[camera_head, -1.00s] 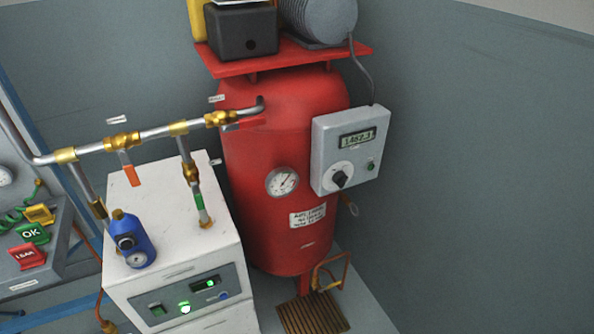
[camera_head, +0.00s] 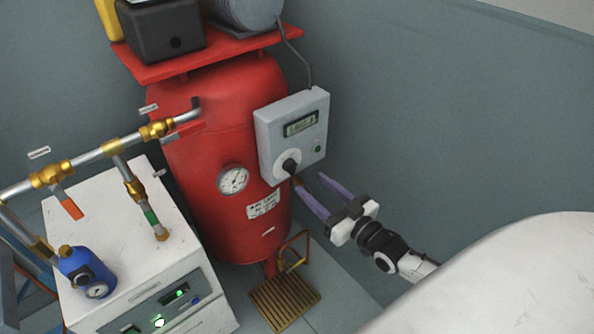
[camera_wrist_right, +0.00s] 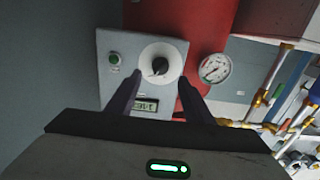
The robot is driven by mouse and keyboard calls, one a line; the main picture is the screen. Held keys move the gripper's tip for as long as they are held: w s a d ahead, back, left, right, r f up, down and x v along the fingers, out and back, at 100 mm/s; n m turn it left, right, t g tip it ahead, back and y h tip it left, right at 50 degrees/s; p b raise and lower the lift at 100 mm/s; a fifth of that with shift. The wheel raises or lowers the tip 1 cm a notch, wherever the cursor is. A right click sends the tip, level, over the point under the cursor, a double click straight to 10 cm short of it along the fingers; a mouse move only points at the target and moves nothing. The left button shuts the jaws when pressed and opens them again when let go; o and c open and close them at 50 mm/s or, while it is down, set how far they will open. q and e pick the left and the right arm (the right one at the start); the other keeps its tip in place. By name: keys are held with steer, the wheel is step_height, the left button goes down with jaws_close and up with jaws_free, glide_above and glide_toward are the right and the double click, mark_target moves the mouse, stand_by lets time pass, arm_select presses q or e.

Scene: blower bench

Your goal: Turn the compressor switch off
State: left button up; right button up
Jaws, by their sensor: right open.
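The compressor switch is a black rotary knob (camera_head: 290,166) on a white round plate, low on the grey control box (camera_head: 268,130) on the red tank. The box also has a display (camera_head: 301,123) and a small green button (camera_head: 318,149). My right gripper (camera_head: 312,186) is open and empty, its two purple fingers pointing at the knob from the lower right. In the right wrist view the knob (camera_wrist_right: 160,66) shows between and beyond the fingertips (camera_wrist_right: 162,82). I cannot tell whether a finger touches the box. My left gripper is out of view.
The red tank (camera_head: 205,165) has a pressure gauge (camera_head: 233,180) left of the box. Pipes with valves (camera_head: 112,147) and a white cabinet (camera_head: 130,240) stand to the left. A drain valve (camera_head: 292,254) sits low over a wooden grate. The wall side at right is clear.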

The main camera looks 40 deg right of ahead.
mark_target(295, 171)
steer(key=w, duration=0.7)
steer(key=shift+w+a, duration=0.3)
steer(key=c, duration=1)
steer(key=shift+c, duration=0.2)
steer(key=shift+n, duration=0.4)
steer(key=n, duration=1.1)
steer(key=shift+n, duration=0.3)
